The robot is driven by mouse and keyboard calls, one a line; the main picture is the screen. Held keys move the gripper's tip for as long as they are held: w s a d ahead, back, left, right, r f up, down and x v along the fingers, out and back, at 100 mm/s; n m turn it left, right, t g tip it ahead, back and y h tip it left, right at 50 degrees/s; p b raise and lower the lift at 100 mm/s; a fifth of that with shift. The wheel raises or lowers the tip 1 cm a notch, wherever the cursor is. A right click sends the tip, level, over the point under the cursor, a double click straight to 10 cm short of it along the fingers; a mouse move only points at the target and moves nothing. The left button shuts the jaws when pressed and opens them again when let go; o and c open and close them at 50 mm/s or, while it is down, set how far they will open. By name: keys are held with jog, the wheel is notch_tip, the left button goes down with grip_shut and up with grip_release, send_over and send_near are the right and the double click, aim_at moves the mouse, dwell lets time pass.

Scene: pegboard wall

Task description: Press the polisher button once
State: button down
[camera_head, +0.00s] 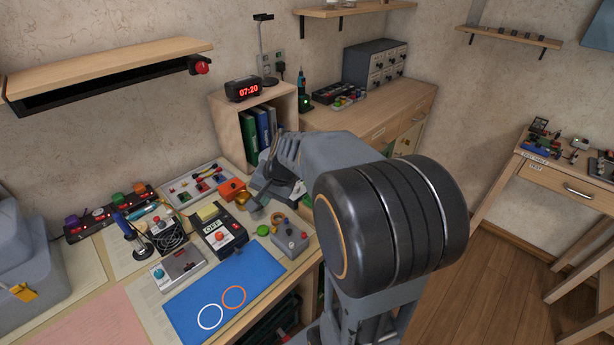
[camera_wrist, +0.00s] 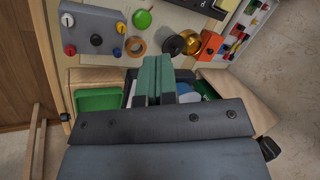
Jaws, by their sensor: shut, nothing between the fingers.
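My gripper (camera_wrist: 153,62) is shut and empty, its two green-grey fingers side by side in the wrist view. In the head view, my arm hides part of the bench around it. I cannot tell for sure which device is the polisher. A grey box with coloured knobs (camera_wrist: 97,32) lies left of my fingers in the wrist view; it also shows in the head view (camera_head: 291,239). An orange box with a black mark (camera_wrist: 211,43) lies to their right, beside a gold round part (camera_wrist: 189,42). My fingers appear apart from these.
A tan ring (camera_wrist: 135,46) and green disc (camera_wrist: 142,18) lie near my fingers. A black box with a red button (camera_head: 222,238), a blue mat (camera_head: 222,292) and a soldering iron (camera_head: 132,238) are on the bench. A shelf unit with binders (camera_head: 246,133) stands behind my gripper.

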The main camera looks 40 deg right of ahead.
jog(key=w+d+m+t+p, duration=0.1)
jog(key=w+d+m, duration=0.2)
jog(key=d, duration=0.4)
jog(key=w+d+f+m+t+p, duration=0.1)
jog(key=w+d+m+t, duration=0.1)
jog(key=w+d+m, duration=0.2)
jog(key=w+d+m+t+p, duration=0.1)
jog(key=w+d+m, duration=0.3)
jog(key=d, duration=0.6)
jog(key=shift+w+f+m+t+p, duration=0.15)
jog(key=shift+f+m+t+p, duration=0.15)
jog(key=shift+m+p, duration=0.5)
jog(key=shift+f+b, duration=0.1)
jog(key=shift+b, duration=0.25)
notch_tip(320, 180, down, 9)
jog(key=b, duration=0.6)
jog(key=shift+r+b, duration=0.2)
jog(key=shift+b, duration=0.1)
jog(key=shift+f, duration=0.15)
jog(key=shift+f+b, duration=0.25)
jog(key=shift+b, duration=0.15)
jog(key=shift+a+f+b, duration=0.1)
jog(key=shift+f+b, duration=0.45)
jog(key=shift+f, duration=0.1)
dwell(0.5)
jog(key=shift+r, duration=0.15)
